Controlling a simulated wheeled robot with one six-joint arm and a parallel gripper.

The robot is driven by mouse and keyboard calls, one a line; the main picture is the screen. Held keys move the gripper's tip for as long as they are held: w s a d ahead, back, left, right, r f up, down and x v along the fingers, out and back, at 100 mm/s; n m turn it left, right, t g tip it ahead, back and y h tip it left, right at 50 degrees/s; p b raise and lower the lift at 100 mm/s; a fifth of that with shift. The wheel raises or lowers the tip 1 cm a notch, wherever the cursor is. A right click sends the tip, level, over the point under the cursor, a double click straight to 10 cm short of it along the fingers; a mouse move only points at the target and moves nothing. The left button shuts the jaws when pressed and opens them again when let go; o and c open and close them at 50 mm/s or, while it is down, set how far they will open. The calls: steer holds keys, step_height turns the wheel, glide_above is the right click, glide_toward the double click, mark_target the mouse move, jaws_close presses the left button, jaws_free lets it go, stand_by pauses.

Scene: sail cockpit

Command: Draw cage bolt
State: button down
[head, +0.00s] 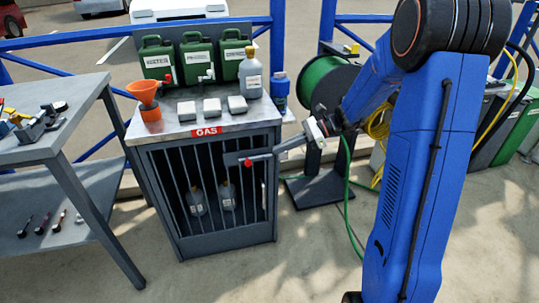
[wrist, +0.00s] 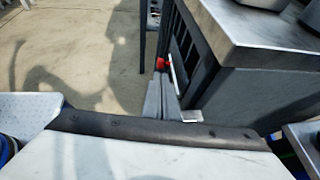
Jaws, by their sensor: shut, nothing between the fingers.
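The gas cage (head: 225,240) is a dark grey barred cabinet with a red GAS label, left of my arm in the head view. Its bolt (head: 234,158) is a dark bar across the upper front, with a red knob (head: 248,163). The red knob also shows in the wrist view (wrist: 160,63), just beyond my fingertips. My gripper (head: 277,149) reaches in from the right at bolt height, its tips close to the right end of the bolt. In the wrist view the fingers (wrist: 161,82) are together and empty. I cannot tell whether they touch the bolt.
The cage top holds green canisters (head: 197,60), an orange funnel (head: 145,92), a grey bottle (head: 250,75) and white blocks (head: 212,107). Two bottles stand inside the bars. A grey workbench (head: 60,130) is at left, a green hose reel (head: 325,85) at right. Floor in front is clear.

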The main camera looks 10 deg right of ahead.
steer(key=shift+v, duration=2.5)
steer(key=s+a+r+n+h, duration=0.2)
steer(key=s+n+h, duration=0.2)
steer(key=s+n, duration=0.55)
steer(key=s+a+r+n+h, duration=0.15)
steer(key=s+n+h, duration=0.3)
steer(key=s, duration=1.05)
steer(key=s+d+r+n+t+h, duration=0.1)
steer(key=s+d+n+h, duration=0.3)
steer(key=s, duration=0.4)
steer(key=shift+s+d+n+t, duration=0.2)
steer(key=shift+d+n+t, duration=0.05)
steer(key=shift+n+t, duration=0.65)
